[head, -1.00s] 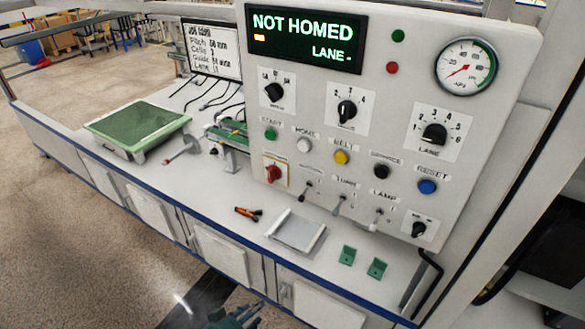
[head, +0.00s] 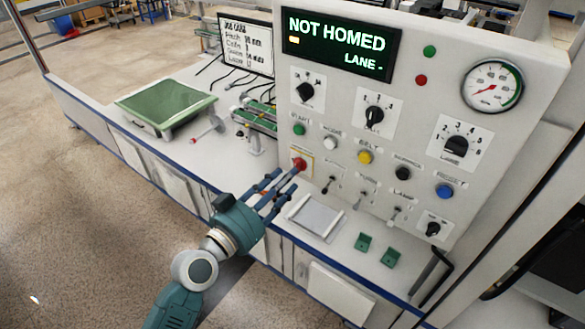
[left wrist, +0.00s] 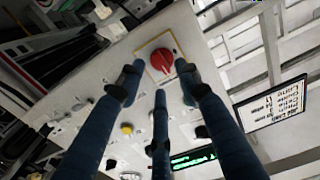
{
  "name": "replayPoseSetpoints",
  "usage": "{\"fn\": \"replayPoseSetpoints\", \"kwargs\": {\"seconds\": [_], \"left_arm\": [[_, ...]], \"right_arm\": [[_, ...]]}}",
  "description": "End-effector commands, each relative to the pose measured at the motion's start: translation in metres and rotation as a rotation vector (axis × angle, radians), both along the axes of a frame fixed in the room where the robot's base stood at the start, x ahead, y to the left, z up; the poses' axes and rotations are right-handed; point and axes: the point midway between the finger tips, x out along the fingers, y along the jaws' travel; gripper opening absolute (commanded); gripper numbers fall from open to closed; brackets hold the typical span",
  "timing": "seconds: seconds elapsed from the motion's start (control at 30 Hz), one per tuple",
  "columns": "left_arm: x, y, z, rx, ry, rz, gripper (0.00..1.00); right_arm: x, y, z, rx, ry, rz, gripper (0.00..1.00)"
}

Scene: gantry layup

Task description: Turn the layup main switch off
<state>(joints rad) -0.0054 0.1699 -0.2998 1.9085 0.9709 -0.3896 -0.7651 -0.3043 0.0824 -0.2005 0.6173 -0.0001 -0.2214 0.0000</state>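The main switch is a red rotary knob (head: 299,163) on a yellow-edged plate, low at the left side of the control panel (head: 330,120). In the left wrist view the red knob (left wrist: 162,61) sits just beyond the fingertips, its grip bar tilted. My left gripper (head: 289,178) is open, its blue fingers spread and pointing at the knob. In the left wrist view the gripper's fingertips (left wrist: 160,76) lie on both sides of the knob and below it. I cannot tell whether they touch it. My right gripper is not in view.
The panel display (head: 340,45) reads "NOT HOMED" with a small amber light lit. Toggles (head: 330,184) and a green START button (head: 299,129) are close to the knob. A grey tray (head: 316,218) and two green pieces (head: 363,242) lie on the bench below.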

Motion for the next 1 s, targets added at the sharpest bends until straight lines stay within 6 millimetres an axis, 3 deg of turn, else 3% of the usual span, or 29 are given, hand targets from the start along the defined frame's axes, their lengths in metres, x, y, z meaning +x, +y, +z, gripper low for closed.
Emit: {"fn": "replayPoseSetpoints", "kwargs": {"seconds": [0.23,0.6,0.77,1.0], "left_arm": [[0.025,-0.019,0.001,-0.002,0.001,0.000,0.34],[0.030,-0.022,-0.001,0.001,0.001,0.000,0.34],[0.029,-0.021,-0.001,0.001,0.001,0.000,0.03],[0.029,-0.021,-0.001,-0.003,0.003,0.000,0.00]], "right_arm": [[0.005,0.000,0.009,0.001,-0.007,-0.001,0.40],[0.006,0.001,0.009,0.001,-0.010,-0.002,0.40],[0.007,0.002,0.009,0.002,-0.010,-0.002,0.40],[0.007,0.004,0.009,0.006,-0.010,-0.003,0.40]]}}
